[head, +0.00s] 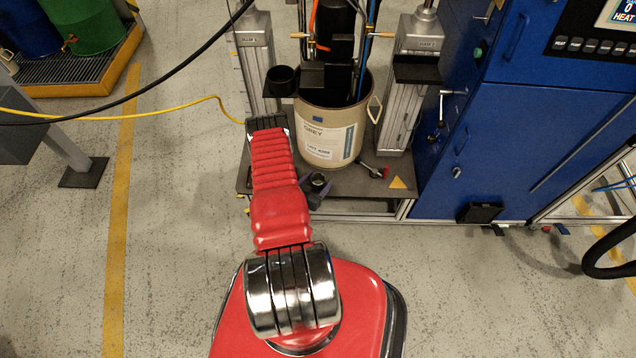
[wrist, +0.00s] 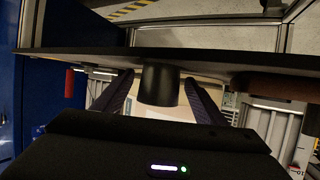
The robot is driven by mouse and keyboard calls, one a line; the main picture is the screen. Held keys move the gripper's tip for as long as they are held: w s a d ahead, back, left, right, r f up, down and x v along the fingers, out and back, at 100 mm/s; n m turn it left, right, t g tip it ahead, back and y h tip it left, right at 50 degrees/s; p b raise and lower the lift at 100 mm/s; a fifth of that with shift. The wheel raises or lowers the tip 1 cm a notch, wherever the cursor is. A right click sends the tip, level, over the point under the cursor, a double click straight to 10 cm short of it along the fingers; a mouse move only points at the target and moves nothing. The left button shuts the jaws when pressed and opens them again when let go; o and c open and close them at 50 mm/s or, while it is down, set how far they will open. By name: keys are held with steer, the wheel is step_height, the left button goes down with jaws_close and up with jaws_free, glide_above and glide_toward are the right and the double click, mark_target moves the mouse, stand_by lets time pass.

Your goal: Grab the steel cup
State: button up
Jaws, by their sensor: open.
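The steel cup (wrist: 159,86) looks dark grey and plain-sided in the wrist view, where the scene appears upside down. It stands on the dark platform plate (wrist: 60,54). My gripper (wrist: 158,78) is open, with one finger on each side of the cup; a gap shows on either side and no contact is visible. In the head view the round rim of the cup (head: 318,180) shows on the platform in front of the drum, close to my gripper (head: 319,192), partly hidden by it and my arm.
A cream drum (head: 331,125) stands just behind the cup between two metal posts. A valve with a red end (head: 381,172) sits to its right. A black cup-shaped holder (head: 281,80) is at the left post. A blue cabinet (head: 530,140) blocks the right; open floor lies left.

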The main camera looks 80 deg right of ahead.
stand_by(0.4)
steer(key=c, duration=1.1)
steer(key=shift+r, duration=5.05)
